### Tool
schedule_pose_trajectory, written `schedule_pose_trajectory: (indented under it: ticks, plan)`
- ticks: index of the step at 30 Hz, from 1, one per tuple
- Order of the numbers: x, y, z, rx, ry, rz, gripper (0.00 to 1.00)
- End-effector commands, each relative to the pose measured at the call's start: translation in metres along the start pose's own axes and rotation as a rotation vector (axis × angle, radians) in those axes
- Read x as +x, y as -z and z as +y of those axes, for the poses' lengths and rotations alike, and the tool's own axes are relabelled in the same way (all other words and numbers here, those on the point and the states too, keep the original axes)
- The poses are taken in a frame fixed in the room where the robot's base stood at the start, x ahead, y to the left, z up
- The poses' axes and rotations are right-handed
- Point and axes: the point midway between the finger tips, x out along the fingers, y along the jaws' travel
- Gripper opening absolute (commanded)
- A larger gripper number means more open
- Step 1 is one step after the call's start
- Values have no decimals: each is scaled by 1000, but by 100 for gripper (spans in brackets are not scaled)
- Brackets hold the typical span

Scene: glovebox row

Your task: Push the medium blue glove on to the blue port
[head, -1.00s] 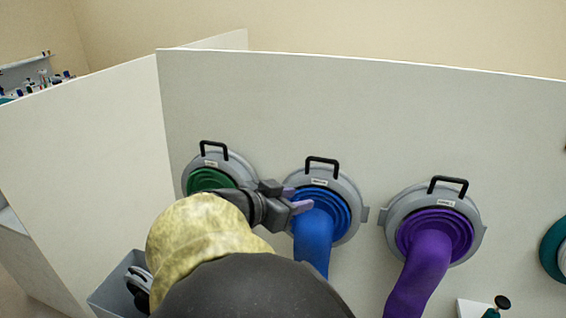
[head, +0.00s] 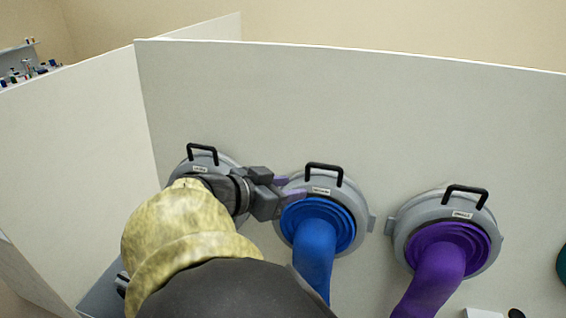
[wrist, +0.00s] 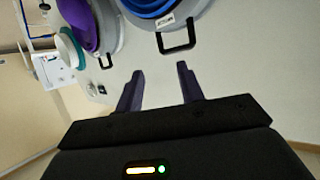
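The blue glove (head: 314,262) hangs from the blue port, its ringed cuff (head: 346,226) lying inside the port's grey ring (head: 364,208). Whether the cuff is fully seated all round cannot be told. In the wrist view, part of the blue cuff (wrist: 150,6) shows at the top, cut off by the frame edge. My gripper (head: 288,187) is at the upper left of the blue port, with lavender fingers. In the wrist view my gripper (wrist: 161,72) has its fingers spread, with only bare panel between the tips. It holds nothing.
A purple glove (head: 436,272) hangs from the port (head: 480,211) to the right. A port (head: 181,171) on the left is mostly hidden by my arm. Black handles stick out above the ports, one (head: 325,168) on the blue port. The white panel (head: 350,100) above is clear.

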Motion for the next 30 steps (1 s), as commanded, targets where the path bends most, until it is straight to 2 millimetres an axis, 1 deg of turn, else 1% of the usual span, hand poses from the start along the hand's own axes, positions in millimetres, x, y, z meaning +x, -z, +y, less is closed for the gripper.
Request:
schedule_pose_trajectory:
  ticks: [5,10,30]
  plan:
    - [2,0,0,-1,0,1,38]
    - [19,1,1,0,-5,2,38]
    - [124,2,2,1,-9,4,38]
